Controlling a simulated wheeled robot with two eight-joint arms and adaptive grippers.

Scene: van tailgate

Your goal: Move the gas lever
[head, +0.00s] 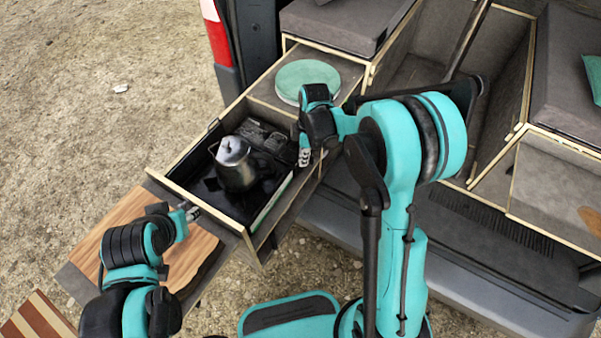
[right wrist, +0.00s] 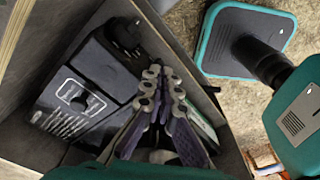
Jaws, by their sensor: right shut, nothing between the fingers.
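A black gas stove (head: 265,140) lies in the open drawer, with a dark metal pot (head: 236,168) on it. In the right wrist view the stove's dark casing (right wrist: 105,68) shows a white-printed panel with a small dark part (right wrist: 80,102) in a white outline, perhaps the gas lever. My right gripper (head: 304,158) is at the drawer's right side, beside the stove; its fingers (right wrist: 158,85) are together and empty, apart from the printed panel. My left gripper (head: 193,213) is near the drawer's front left corner; its fingers are too small to judge.
The wooden drawer wall (head: 257,255) surrounds the stove closely. A round green-topped item (head: 306,78) sits on the surface behind the drawer. A wooden board (head: 125,210) lies to the left. Van storage boxes (head: 345,22) stand at the back.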

